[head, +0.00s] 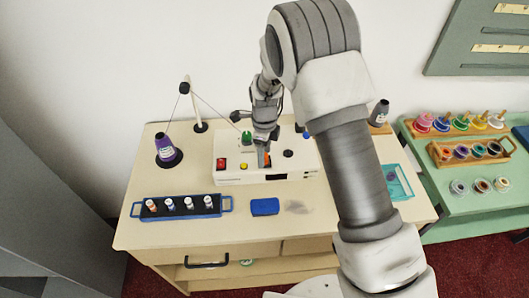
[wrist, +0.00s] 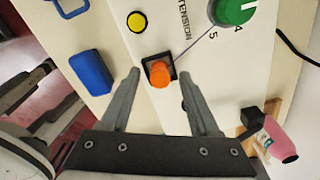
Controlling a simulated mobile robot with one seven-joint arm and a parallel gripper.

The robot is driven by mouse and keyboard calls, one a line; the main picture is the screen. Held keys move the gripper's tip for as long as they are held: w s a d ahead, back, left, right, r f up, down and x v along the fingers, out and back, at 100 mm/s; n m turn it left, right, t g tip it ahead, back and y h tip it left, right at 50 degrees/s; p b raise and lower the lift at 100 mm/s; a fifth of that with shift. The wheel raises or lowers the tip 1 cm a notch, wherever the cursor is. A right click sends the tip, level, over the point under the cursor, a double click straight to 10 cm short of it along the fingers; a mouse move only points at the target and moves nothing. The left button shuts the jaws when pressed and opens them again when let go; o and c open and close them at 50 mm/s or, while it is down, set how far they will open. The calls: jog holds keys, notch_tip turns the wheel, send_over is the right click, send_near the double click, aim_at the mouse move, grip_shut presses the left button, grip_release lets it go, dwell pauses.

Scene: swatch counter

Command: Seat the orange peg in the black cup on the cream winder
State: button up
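The cream winder (head: 300,168) stands at the back middle of the counter and fills the middle of the wrist view (wrist: 205,65). The orange peg (wrist: 160,76) stands at the square black cup (wrist: 149,62) on the winder, its round head toward the camera. The black rim shows around it; how deep it sits is hidden. In the head view the peg (head: 267,158) is partly covered by my gripper (head: 262,160). In the wrist view my gripper (wrist: 157,74) is open, one finger on each side of the peg, with visible gaps.
The winder also carries a yellow button (wrist: 136,21) and a green dial (wrist: 234,10). A blue block (head: 265,206) lies in front of it. A blue tray (head: 222,212) with several small spools is front left. A purple thread cone (head: 166,150) stands left.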

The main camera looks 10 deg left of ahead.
notch_tip(320, 180, up, 17)
jog(key=b, duration=0.1)
jog(key=shift+r, duration=0.2)
dwell(0.5)
dwell(0.4)
